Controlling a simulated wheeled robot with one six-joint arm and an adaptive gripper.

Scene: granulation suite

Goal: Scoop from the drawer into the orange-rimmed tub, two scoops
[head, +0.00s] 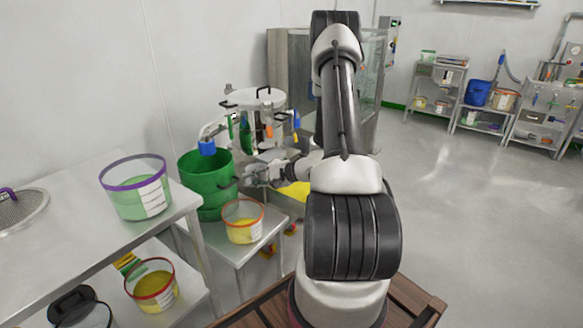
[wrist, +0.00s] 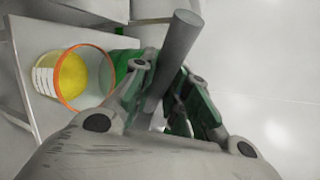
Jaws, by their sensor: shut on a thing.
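My gripper (head: 262,173) reaches left in the head view, beside the green bucket and behind the orange-rimmed tub. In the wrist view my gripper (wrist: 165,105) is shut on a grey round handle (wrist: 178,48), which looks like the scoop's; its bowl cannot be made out. The orange-rimmed tub (head: 243,229) is clear-walled, has a white label and holds yellow powder. It stands upright on a small steel table, and shows left of my fingers in the wrist view (wrist: 72,78). The drawer (head: 297,206) holds yellow powder (head: 296,189) and is partly hidden by my arm.
A purple-rimmed tub (head: 137,190) sits on the left bench, and a red-rimmed tub (head: 152,286) with yellow powder on the shelf below. A lidded white vessel (head: 256,100) stands behind. Open floor lies right.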

